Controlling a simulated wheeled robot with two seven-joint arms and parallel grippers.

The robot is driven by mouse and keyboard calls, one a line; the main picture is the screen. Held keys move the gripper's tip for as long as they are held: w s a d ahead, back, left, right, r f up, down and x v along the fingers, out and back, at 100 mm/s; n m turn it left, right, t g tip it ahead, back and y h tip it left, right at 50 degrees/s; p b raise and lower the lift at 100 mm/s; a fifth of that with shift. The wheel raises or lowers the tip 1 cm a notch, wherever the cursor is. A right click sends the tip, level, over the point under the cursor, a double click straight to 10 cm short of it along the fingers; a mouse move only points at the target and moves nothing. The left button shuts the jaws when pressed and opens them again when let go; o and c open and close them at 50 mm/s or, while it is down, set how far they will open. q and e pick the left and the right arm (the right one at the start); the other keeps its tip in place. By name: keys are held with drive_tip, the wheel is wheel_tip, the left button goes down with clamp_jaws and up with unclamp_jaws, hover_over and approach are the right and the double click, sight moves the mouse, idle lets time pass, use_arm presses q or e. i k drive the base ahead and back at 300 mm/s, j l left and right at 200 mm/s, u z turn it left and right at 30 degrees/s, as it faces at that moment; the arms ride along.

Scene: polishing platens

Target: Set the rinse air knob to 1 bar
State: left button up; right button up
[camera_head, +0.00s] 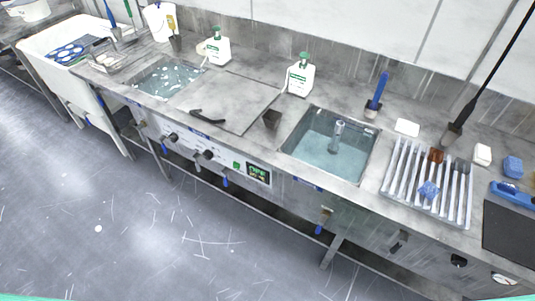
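Several dark knobs sit on the front of the steel bench. One black knob (459,260) is at the lower right, beside a round white-faced gauge (504,279). Two more black knobs, a left one (172,138) and a right one (207,154), are on the panel left of a small green-lit display (259,173). Labels and the gauge reading are too small to read, so I cannot tell which knob is the rinse air knob or how it is set. Neither of my grippers is in view.
A water-filled sink (330,146) and a bubbly basin (168,77) are set in the bench. A slatted rack (428,188) stands at the right. Blue-handled valves, one of them at the middle (320,228), hang below the front. The grey floor (130,230) before the bench is clear.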

sight(456, 260)
drive_tip(key=z, duration=1.4)
